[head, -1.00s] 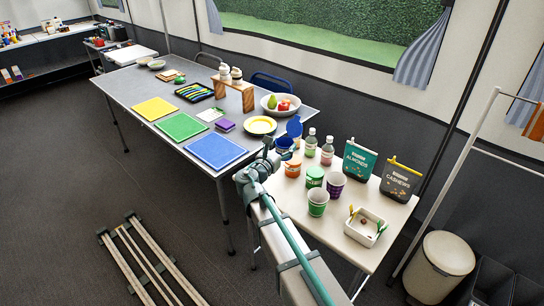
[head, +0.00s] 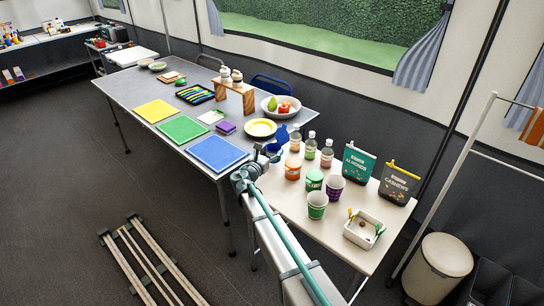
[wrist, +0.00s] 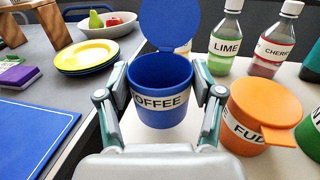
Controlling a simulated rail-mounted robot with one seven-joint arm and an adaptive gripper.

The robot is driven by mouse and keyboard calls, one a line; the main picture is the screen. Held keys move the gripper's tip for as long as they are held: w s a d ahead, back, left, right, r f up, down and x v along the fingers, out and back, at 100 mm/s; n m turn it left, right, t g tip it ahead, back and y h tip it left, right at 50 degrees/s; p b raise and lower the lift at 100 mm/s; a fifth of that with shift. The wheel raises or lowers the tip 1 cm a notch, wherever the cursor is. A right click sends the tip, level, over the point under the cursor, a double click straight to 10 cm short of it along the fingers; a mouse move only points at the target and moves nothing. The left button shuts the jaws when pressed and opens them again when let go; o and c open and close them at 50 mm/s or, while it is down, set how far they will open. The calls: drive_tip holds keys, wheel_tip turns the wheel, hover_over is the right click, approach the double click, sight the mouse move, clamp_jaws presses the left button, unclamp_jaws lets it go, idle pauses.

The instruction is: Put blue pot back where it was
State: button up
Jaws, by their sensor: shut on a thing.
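The blue pot (wrist: 160,82), labelled "COFFEE", is upright between the fingers of my gripper (wrist: 162,98) in the wrist view. The gripper is shut on its sides. The pot's round blue lid (wrist: 170,22) stands open at the back. In the head view, the blue pot (head: 277,149) is at the back left end of the white table (head: 275,200), partly hidden by my gripper (head: 269,153). I cannot tell whether its base touches the table. An orange pot (wrist: 258,108), labelled "FUDGE", stands close to the right of my right finger.
Several syrup bottles (head: 311,146) stand behind the pots. A green pot (head: 314,179), cups (head: 317,204), a white tray (head: 364,228) and snack bags (head: 357,166) are to the right. The grey table (head: 190,118) with a blue mat (head: 217,152) and yellow plates (head: 261,127) is left.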

drive_tip(key=shift+f, duration=1.35)
drive_tip(key=shift+f, duration=0.2)
drive_tip(key=o, duration=1.2)
drive_tip(key=shift+r, duration=0.2)
drive_tip(key=b+v, duration=0.1)
drive_tip(key=v, duration=1.1)
drive_tip(key=shift+s, duration=0.1)
